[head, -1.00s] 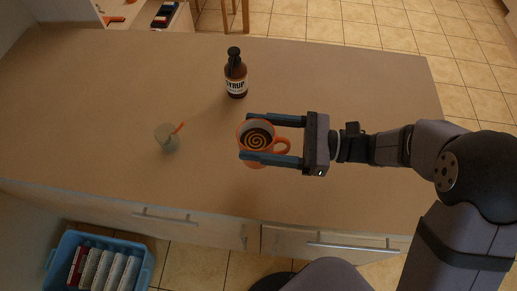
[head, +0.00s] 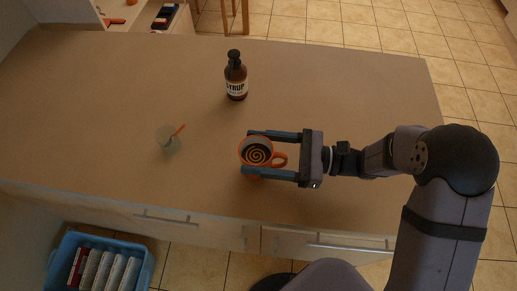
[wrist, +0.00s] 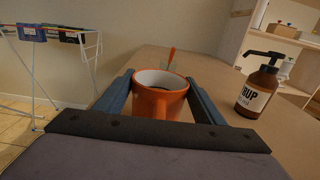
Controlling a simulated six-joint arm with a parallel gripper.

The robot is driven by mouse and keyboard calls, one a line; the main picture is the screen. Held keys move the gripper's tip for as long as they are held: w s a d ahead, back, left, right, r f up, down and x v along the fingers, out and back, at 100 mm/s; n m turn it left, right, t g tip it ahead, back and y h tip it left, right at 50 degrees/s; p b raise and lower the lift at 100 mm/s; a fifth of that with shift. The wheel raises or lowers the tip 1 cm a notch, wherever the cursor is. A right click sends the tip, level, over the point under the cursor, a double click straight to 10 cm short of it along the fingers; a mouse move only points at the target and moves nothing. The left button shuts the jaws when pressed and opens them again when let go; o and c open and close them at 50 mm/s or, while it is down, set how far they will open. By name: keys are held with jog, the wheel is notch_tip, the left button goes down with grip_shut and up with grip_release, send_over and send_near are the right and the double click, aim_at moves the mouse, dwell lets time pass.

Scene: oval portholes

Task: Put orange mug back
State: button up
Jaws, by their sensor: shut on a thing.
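My gripper (head: 247,153) is shut on the mug, one finger on each side, with the handle pointing back between the fingers toward the palm. In the wrist view the mug (wrist: 158,103) stands upright between both fingers. I cannot tell whether its base touches the counter.
A brown syrup bottle with a black pump (head: 236,78) stands behind the mug on the wooden counter (head: 340,85). A blue crate (head: 148,268) sits on the floor at lower left.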

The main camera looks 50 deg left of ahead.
jog(key=o, duration=1.6)
jog(key=shift+f, duration=0.1)
jog(key=shift+o, duration=0.2)
jog(key=b+v, duration=0.3)
jog(key=v, duration=0.9)
jog(key=shift+r, duration=0.2)
